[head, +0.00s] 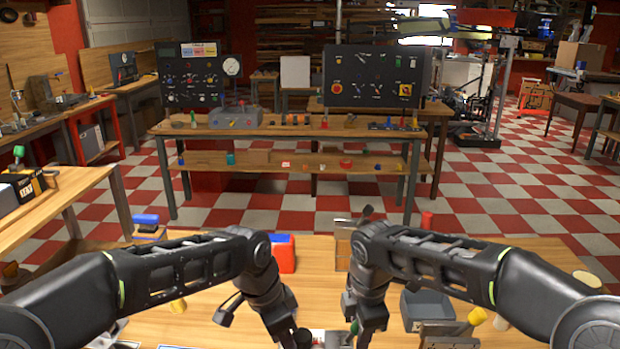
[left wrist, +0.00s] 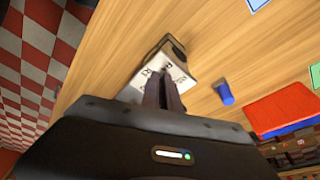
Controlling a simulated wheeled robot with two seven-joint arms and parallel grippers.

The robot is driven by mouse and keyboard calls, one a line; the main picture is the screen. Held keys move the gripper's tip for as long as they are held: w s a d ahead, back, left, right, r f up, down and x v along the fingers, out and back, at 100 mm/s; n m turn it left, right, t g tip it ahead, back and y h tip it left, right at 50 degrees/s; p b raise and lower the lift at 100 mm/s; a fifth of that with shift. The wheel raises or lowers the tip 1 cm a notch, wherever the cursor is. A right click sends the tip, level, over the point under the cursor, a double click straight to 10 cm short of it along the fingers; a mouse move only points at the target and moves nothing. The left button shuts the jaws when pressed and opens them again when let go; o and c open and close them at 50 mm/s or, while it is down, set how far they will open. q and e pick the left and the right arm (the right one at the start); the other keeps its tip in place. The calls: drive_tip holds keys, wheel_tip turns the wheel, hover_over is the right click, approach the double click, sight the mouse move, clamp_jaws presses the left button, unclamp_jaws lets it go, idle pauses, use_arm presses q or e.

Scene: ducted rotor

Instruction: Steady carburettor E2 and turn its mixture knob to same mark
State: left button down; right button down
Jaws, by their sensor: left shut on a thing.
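A small white-faced block with dark markings, which I take to be carburettor E2 (left wrist: 176,66), lies on the wooden table in the left wrist view. Its markings are too small to read, and I cannot make out its mixture knob. My left gripper (left wrist: 163,76) is shut on it, with both fingers close together at its near side. In the head view my left gripper (head: 303,340) is at the bottom edge, mostly cut off. My right gripper (head: 354,340) is close to its right, and its fingertips are hidden.
A red and blue box (head: 284,254) stands behind my left forearm. A blue cylinder (left wrist: 226,94) is near the carburettor. A grey bin (head: 425,309) stands to the right, with a yellow-knobbed item (head: 477,316) near it.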

use_arm(q)
drive_tip(key=shift+d+r, duration=0.1)
drive_tip(key=shift+d, duration=0.35)
use_arm(e)
drive_tip(key=shift+a, duration=0.4)
use_arm(q)
drive_tip(key=shift+s, duration=0.1)
drive_tip(key=shift+s+a, duration=0.25)
drive_tip(key=shift+a, duration=0.05)
use_arm(e)
drive_tip(key=shift+d, duration=0.15)
drive_tip(key=shift+d, duration=0.15)
use_arm(q)
drive_tip(key=v, duration=0.5)
drive_tip(key=shift+w+d+r, duration=0.25)
drive_tip(key=shift+d+r, duration=0.05)
drive_tip(key=shift+r, duration=0.25)
use_arm(e)
drive_tip(key=c, duration=1.1)
unclamp_jaws()
